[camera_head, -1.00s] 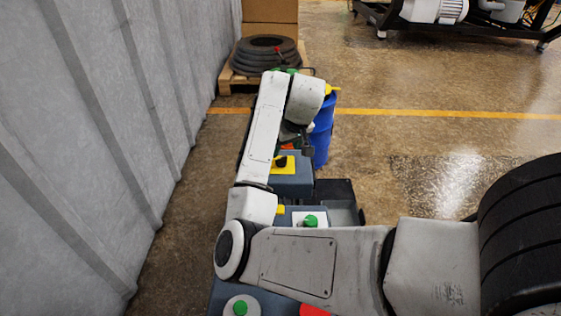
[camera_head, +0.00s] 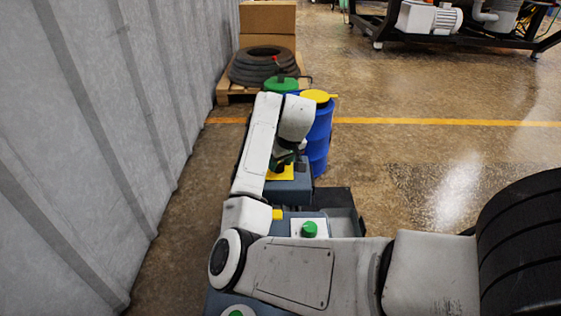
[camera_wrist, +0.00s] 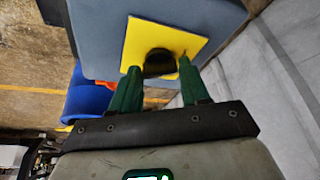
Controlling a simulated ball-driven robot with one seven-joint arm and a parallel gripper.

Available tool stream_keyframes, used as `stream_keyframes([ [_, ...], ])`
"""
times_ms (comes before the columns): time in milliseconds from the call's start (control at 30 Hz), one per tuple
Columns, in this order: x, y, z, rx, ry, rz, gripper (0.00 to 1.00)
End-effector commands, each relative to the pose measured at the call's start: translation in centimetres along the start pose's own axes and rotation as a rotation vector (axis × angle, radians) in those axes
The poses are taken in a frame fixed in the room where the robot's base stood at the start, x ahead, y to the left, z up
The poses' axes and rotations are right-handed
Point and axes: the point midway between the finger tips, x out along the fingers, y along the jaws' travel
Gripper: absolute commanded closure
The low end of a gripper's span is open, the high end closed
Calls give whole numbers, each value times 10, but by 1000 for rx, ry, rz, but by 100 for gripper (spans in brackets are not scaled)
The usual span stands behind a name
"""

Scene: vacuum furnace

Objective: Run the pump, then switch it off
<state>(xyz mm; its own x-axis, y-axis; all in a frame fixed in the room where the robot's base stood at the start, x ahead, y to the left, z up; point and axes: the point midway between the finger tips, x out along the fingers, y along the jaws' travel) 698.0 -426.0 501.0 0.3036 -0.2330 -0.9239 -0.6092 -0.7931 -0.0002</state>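A black rotary knob (camera_wrist: 159,62) sits on a square yellow plate (camera_wrist: 196,44) on a grey-blue box (camera_wrist: 95,35). In the head view the yellow plate (camera_head: 280,174) is partly covered by my wrist. My gripper (camera_wrist: 159,63) has its green fingers apart, one on each side of the knob, tips near the plate. I cannot tell whether they touch the knob. Nearer in the head view, a green button (camera_head: 309,229) stands on a white plate. Another green button (camera_head: 237,313) is cut off at the bottom edge.
A ribbed grey wall (camera_head: 100,130) runs close along the left. A blue drum (camera_head: 318,143) with a yellow lid stands just behind the box. Farther back, a pallet (camera_head: 228,90) holds black tyres or hoses and cardboard boxes. Open floor lies to the right.

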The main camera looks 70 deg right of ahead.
Motion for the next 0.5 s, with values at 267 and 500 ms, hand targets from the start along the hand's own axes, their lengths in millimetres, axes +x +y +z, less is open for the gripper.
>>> stream_keyframes([
  [267,0,0,0,0,0,0,82],
  [500,-1,0,0,2,-1,2,88],
])
